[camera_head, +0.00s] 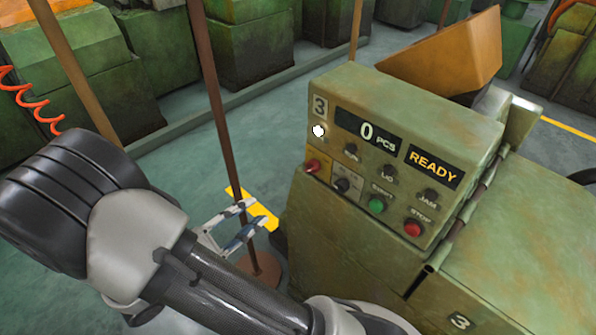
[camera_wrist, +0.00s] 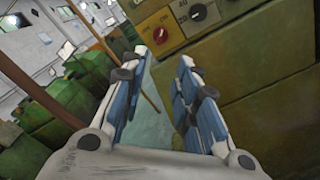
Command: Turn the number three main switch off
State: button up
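The green control box (camera_head: 440,150) of machine number 3 carries a "3" plate, a "0 PCS" counter and a "READY" display. A red switch (camera_head: 312,166) sits at the lower left of its panel. In the wrist view the red switch (camera_wrist: 160,34) shows on a yellowish plate, beyond my fingertips; its exact setting is too small to read. My gripper (camera_head: 257,212) is left of the box and below the switch, apart from the panel. In the wrist view my gripper (camera_wrist: 165,60) is open, with nothing between its fingers.
A black selector (camera_head: 341,185), green start button (camera_head: 377,205) and red stop button (camera_head: 413,228) sit right of the switch. A white lamp (camera_head: 319,130) is lit above it. A brown pole (camera_head: 215,100) stands behind my gripper. Open floor (camera_head: 180,165) lies left of the machine.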

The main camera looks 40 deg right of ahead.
aim_at(308, 171)
jog(key=d+b, duration=0.1)
jog(key=d, duration=0.4)
jog(key=w+d+b, duration=0.1)
jog(key=d, duration=0.5)
jog(key=d+b, duration=0.1)
jog(key=d, duration=0.4)
jog(key=shift+w+d, duration=0.15)
jog(key=shift+d, duration=0.15)
grip_shut()
